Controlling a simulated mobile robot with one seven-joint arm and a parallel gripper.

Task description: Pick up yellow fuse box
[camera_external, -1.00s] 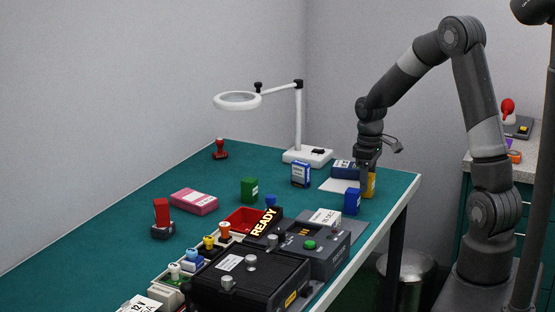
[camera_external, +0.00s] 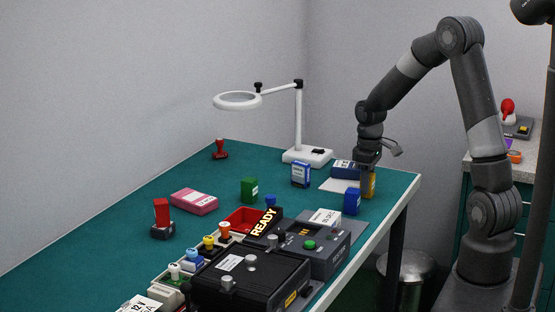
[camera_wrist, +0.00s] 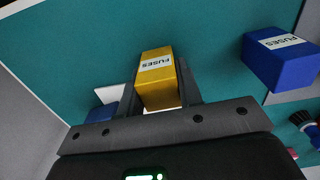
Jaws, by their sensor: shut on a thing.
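The yellow fuse box (camera_wrist: 158,88) with a white FUSES label sits between the two fingers of my gripper (camera_wrist: 158,100) in the wrist view. In the external view the yellow box (camera_external: 369,185) stands upright near the right edge of the green table, under my gripper (camera_external: 368,172). My gripper is shut on it, with a finger along each side. I cannot tell whether the box is clear of the table surface.
A blue fuse box (camera_external: 352,201) stands close by, nearer the camera. A white sheet and a dark blue box (camera_external: 346,169) lie behind. The magnifier lamp (camera_external: 299,125) stands left of my arm. Black equipment (camera_external: 250,275) fills the table's front.

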